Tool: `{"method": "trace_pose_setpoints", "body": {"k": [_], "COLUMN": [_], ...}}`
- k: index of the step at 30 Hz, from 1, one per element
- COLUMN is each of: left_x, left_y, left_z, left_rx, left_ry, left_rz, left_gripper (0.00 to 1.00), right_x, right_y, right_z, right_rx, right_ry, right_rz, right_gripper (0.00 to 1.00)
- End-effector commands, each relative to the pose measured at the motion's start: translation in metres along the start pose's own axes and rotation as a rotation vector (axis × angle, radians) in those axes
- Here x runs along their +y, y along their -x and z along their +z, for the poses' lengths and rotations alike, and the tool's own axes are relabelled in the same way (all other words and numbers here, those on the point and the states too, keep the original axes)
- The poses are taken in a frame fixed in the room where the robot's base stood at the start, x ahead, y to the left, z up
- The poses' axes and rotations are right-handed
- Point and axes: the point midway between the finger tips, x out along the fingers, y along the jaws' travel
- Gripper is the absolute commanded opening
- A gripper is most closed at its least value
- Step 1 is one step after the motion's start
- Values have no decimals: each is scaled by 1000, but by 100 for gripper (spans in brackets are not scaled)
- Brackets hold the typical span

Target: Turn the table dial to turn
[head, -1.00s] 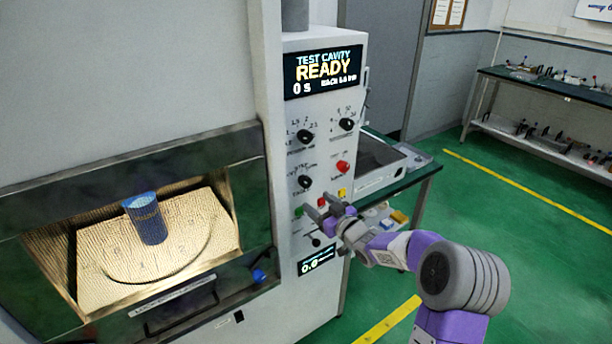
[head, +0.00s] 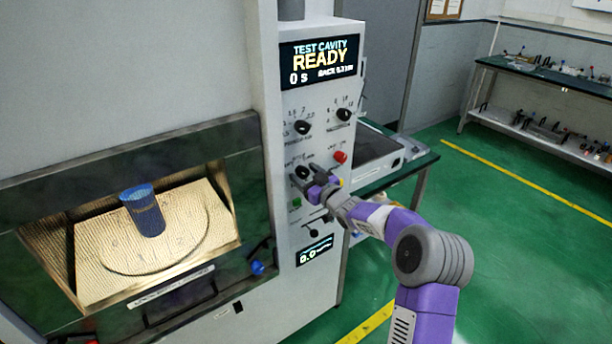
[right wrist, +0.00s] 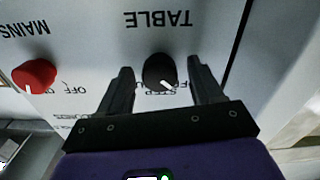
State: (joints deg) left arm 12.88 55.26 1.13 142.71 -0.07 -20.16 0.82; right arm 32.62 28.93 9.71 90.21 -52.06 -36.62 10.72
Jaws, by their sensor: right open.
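The black table dial (right wrist: 158,72) sits on the panel under the upside-down word TABLE in the right wrist view. Its white pointer mark aims toward the lower right of that picture; the small position labels are partly hidden and hard to read. My right gripper (right wrist: 162,80) is open, with one finger on each side of the dial and a visible gap to each. In the head view my right gripper (head: 309,180) is at the lower part of the control panel (head: 312,130), largely covering the dial area. My left gripper is not in view.
A red mains knob (right wrist: 34,76) is beside the dial. The lit cavity (head: 110,270) at left holds a blue cup (head: 143,210). A bench (head: 400,165) stands behind the panel.

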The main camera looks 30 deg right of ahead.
Motion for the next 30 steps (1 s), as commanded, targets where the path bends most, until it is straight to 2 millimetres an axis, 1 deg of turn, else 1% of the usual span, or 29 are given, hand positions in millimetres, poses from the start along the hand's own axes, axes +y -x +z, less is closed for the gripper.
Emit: {"method": "trace_pose_setpoints", "body": {"k": [2,12,13,22,26,30], "left_x": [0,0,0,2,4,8], "left_y": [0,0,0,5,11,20], "left_z": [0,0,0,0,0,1], "left_rx": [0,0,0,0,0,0], "left_ry": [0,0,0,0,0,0], "left_rz": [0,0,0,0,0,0], "left_gripper": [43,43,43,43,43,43], "right_x": [0,0,0,0,0,1], "right_y": [0,0,0,0,0,0], "right_z": [0,0,0,-1,-2,-2], "right_rx": [0,0,0,-1,-1,-2], "right_ry": [0,0,0,-43,-108,-211], "right_rz": [0,0,0,0,0,0], "right_gripper": [64,12,9,10,10,10]}}
